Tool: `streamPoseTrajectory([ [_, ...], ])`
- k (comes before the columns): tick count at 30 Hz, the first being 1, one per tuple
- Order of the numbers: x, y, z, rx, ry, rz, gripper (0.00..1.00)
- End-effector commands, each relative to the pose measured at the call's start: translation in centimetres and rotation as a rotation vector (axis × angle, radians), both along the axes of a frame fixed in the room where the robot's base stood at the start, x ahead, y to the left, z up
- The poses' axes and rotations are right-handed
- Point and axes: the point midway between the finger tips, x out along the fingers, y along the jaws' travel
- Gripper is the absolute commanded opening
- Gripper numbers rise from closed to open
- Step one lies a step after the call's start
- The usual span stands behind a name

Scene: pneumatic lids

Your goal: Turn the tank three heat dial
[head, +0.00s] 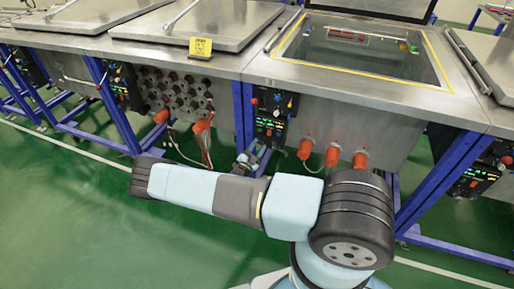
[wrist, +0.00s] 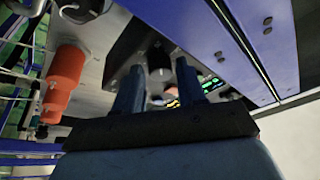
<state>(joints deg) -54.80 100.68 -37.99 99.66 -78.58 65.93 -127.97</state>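A control panel (head: 270,118) with small lights and knobs hangs on the blue frame at the left of the open tank (head: 365,50). My gripper (head: 246,160) is just below and left of that panel. In the wrist view, my gripper (wrist: 158,75) is open, its two dark blue fingers apart and facing the panel (wrist: 125,60). A black knob (wrist: 157,55) shows beyond and between the fingertips. A pale reddish knob (wrist: 171,90) shows lower between the fingers. I cannot tell which knob is the heat dial, or whether a finger touches the panel. No tank number is readable.
Orange connectors (head: 305,148) stick out of the tank front right of the panel; one (wrist: 65,80) is left of my fingers. A blue post (wrist: 250,45) stands close on the right. Closed lids (head: 200,25) cover neighbouring tanks. The green floor (head: 60,200) in front is clear.

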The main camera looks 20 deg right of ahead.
Motion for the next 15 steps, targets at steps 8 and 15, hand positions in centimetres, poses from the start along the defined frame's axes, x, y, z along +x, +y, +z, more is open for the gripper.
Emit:
streamPoseTrajectory([
  [8, 0.09, -0.11, 0.05, 0.0, 0.0, 0.0, 0.4],
  [15, 0.07, -0.11, 0.05, 0.0, 0.0, 0.0, 0.18],
])
